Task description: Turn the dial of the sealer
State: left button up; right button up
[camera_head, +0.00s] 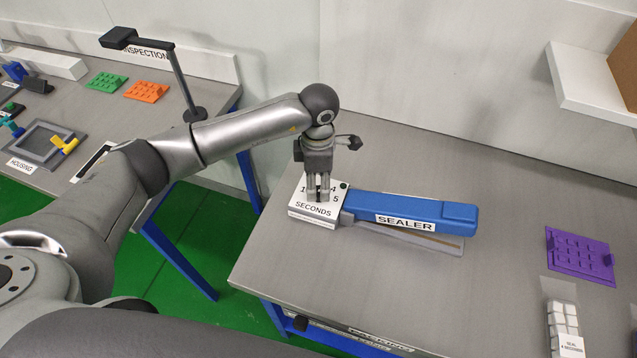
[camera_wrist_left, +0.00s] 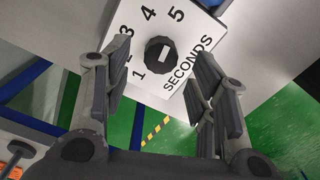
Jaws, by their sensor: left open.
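The sealer (camera_head: 410,205) lies on the grey table, with a blue arm and a white dial box at its left end. The box face is marked SECONDS with numbers around it. The black dial (camera_wrist_left: 160,53) shows in the left wrist view with a white pointer mark; in the head view it is hidden behind my gripper. My left gripper (camera_head: 318,196) points down over the dial box. In the left wrist view its two fingers (camera_wrist_left: 158,95) are apart, with the dial in the gap ahead of them. I cannot tell whether either finger touches the dial. My right gripper is out of view.
A purple plate (camera_head: 580,256) and a clear bag of white blocks (camera_head: 563,325) lie to the right on the grey table (camera_head: 490,290). A white shelf (camera_head: 590,85) holds a brown box at upper right. Another bench with green and orange parts stands at the left.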

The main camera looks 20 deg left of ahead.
aim_at(318, 190)
pick_arm(q)
jog(key=shift+f+p, duration=0.3)
jog(key=shift+f, duration=1.35)
jog(key=shift+c, duration=0.2)
jog(key=c, duration=1)
